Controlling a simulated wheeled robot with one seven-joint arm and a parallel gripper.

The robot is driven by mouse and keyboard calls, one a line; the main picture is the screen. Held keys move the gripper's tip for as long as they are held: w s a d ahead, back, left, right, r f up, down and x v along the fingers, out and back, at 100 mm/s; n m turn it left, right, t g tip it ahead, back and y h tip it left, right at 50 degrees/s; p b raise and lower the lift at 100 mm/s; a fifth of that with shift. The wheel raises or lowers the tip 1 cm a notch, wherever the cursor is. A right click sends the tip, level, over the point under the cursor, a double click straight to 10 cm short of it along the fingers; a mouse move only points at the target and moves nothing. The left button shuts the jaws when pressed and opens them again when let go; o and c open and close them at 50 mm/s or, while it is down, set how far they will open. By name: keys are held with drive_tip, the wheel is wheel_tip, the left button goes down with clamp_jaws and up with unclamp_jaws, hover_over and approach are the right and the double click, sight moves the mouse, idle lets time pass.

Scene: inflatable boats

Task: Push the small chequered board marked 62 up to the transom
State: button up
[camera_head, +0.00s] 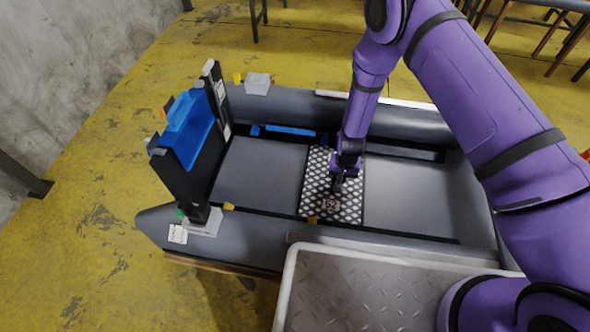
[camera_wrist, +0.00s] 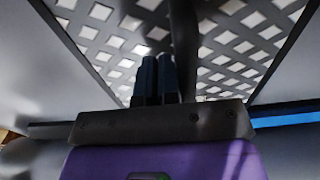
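The chequered board (camera_head: 350,206) lies flat on the grey floor of the inflatable boat, with a number label near its front end that is too small to read surely. My gripper (camera_head: 338,188) points down at the board, over its middle; whether it touches is not clear. In the wrist view the two dark fingertips (camera_wrist: 155,68) are close together with nothing seen between them, and the board (camera_wrist: 235,40) fills the view beyond them. The transom (camera_head: 187,172) is the dark upright panel with a blue pad at the boat's left end. Bare floor lies between board and transom.
Grey tubes (camera_head: 275,105) run along the boat's sides. A blue strip (camera_head: 290,131) lies along the far side of the floor. A metal tread-plate surface with a pale rim (camera_head: 286,285) stands in front. The floor right of the board is clear.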

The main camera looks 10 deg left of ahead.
drive_tip(key=shift+a, duration=8.05)
drive_tip(key=shift+d, duration=1)
wheel_tip(320, 180, up, 9)
